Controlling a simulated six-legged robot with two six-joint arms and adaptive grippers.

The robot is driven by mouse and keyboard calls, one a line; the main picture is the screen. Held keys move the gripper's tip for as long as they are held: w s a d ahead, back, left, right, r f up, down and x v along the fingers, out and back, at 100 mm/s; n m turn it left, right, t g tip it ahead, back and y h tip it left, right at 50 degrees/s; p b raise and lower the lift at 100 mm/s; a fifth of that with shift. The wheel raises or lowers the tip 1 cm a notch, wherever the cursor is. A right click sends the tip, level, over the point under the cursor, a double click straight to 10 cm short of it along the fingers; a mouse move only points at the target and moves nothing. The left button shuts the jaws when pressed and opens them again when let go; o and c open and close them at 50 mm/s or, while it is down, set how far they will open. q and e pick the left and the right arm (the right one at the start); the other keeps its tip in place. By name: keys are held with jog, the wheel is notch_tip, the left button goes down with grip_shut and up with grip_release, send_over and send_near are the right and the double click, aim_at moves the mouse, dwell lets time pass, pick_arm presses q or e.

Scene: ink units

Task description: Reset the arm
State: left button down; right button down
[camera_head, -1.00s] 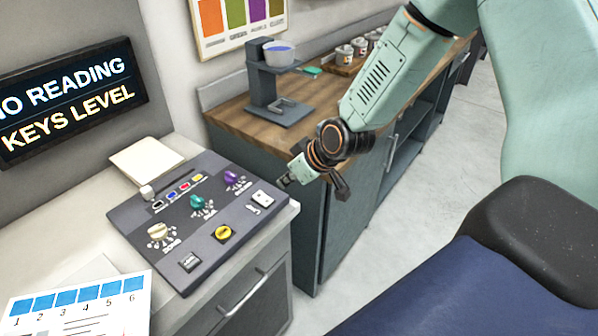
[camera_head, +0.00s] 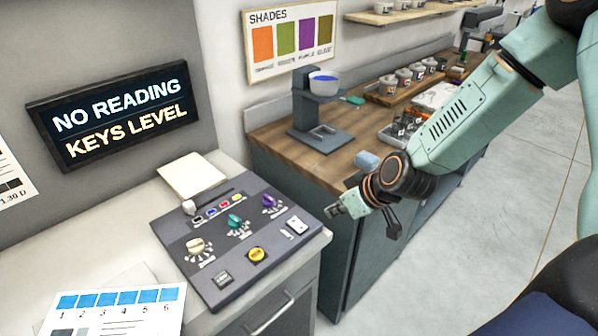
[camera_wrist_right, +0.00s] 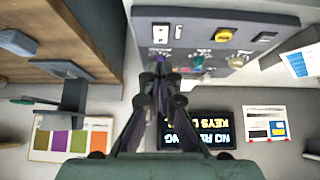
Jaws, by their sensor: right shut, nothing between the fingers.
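My right arm comes in from the upper right in the head view. My right gripper (camera_head: 338,212) is shut and empty, just off the right edge of the grey control panel (camera_head: 213,290), in front of the wood-topped counter. In the right wrist view its fingers (camera_wrist_right: 160,68) are together with nothing between them, and the panel shows upside down beyond them. The panel carries a white knob, a teal knob (camera_head: 235,221), a purple knob (camera_head: 269,201) and a yellow button (camera_head: 257,255). My left gripper is not in view.
A wall sign (camera_head: 115,118) reads "NO READING KEYS LEVEL". Several small pots stand on a tray behind. A card (camera_head: 115,315) lies at the lower left. The floor at right is clear.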

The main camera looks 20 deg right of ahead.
jog(key=s+a+f+m+g+b, duration=0.1)
jog(key=s+a+f+g+b, duration=0.1)
jog(key=s+f+b, duration=0.6)
jog(key=s+a+f+m+g+h+b, duration=0.1)
jog(key=s+f+b, duration=0.7)
jog(key=f, duration=1)
jog(key=s+a+f+m+g+h+b, duration=0.1)
jog(key=s+a+f+g+b, duration=0.3)
jog(key=s+f, duration=0.9)
jog(key=s+m+b, duration=0.1)
jog(key=b, duration=0.2)
jog(key=shift+a+b, duration=0.15)
jog(key=shift+b, duration=0.25)
jog(key=shift+s, duration=0.1)
jog(key=shift+s+f, duration=0.1)
jog(key=shift+s, duration=0.05)
